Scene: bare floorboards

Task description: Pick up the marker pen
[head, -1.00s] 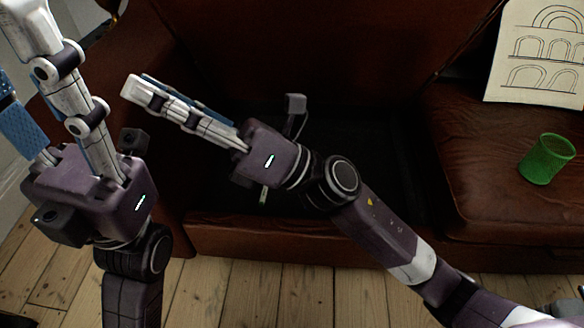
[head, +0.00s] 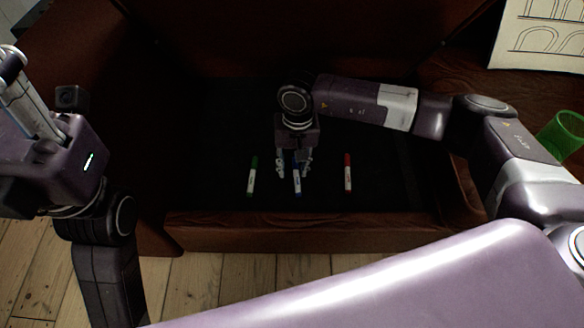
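Three marker pens lie in the dark storage well of the brown leather sofa: a green one (head: 252,178) at left, a blue one (head: 297,184) in the middle and a red one (head: 348,175) at right. My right gripper (head: 294,168) points down over the blue marker, its two fingers apart, one on each side of it. The upper part of that marker is partly hidden by the gripper; I cannot tell if the fingers touch it. My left gripper (head: 22,92) is at the left edge, partly cut off, far from the markers.
The well's front rim (head: 300,232) and side walls surround the markers. A green cup (head: 562,136) stands on the right seat, partly behind my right arm. A paper with drawn arches (head: 540,38) is at the top right. Floorboards (head: 215,285) show in front.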

